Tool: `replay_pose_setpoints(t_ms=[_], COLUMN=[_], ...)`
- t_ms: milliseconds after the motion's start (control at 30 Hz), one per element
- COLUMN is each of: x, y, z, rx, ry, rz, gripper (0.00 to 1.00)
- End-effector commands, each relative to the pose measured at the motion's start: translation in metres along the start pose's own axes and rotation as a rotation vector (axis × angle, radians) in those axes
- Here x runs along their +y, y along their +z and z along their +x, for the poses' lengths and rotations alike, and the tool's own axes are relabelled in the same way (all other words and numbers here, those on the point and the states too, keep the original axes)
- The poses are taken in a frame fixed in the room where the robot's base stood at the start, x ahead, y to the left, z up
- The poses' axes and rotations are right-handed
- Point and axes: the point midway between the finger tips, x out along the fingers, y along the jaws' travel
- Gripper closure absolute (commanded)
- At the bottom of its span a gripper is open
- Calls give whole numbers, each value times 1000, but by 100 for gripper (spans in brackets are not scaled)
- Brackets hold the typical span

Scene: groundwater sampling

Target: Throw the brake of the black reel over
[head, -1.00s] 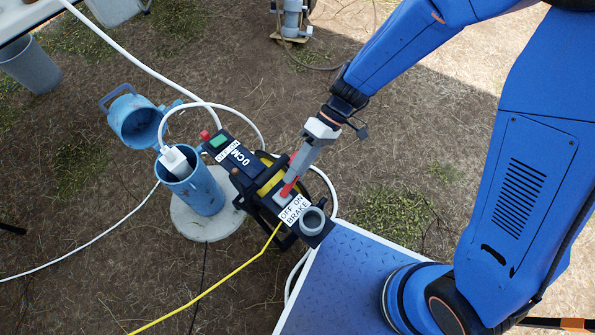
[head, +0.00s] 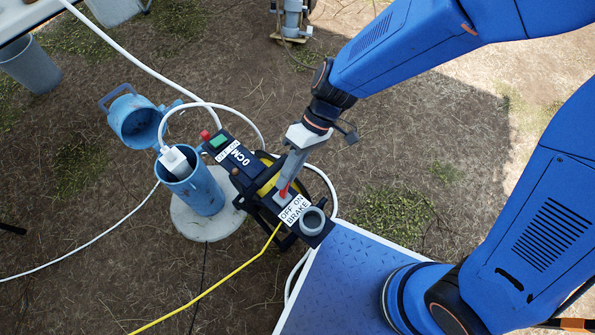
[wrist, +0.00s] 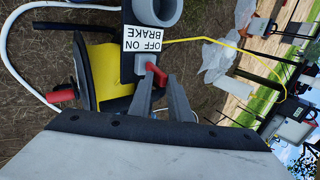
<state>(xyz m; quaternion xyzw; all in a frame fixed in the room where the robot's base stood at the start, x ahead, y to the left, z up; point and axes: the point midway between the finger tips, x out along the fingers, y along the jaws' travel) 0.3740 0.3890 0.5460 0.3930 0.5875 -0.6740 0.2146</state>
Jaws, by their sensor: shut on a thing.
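The black reel (head: 247,197) with a yellow drum stands in the middle of the head view. It also shows in the wrist view, where the yellow drum (wrist: 103,70) is at the left. A white label (head: 297,210) reading OFF ON BRAKE sits on its top plate. The red brake lever (wrist: 153,72) rises from a grey block beside this label. My gripper (wrist: 158,86) is shut on the lever, with a grey finger on each side of it. In the head view my gripper (head: 289,178) hides most of the lever.
A grey ring-shaped holder (head: 312,220) sits near the label. A blue open-topped pipe (head: 203,195) on a round pale slab, with a hinged blue cap (head: 135,118), stands left of the reel. A yellow line (head: 205,291) and white hoses run close by. A blue platform (head: 345,285) lies at the lower right.

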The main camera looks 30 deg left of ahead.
Motion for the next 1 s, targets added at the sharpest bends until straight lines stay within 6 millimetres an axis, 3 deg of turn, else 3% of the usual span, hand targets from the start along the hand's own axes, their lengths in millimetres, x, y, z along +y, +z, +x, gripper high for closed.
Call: replay_pose_setpoints(t_ms=[833,867,1000], x=[-22,-22,-21], y=[0,0,0], z=[10,10,10], rx=[-1,-2,-1], ry=[104,104,105], rz=[1,1,1], gripper=[93,72,69])
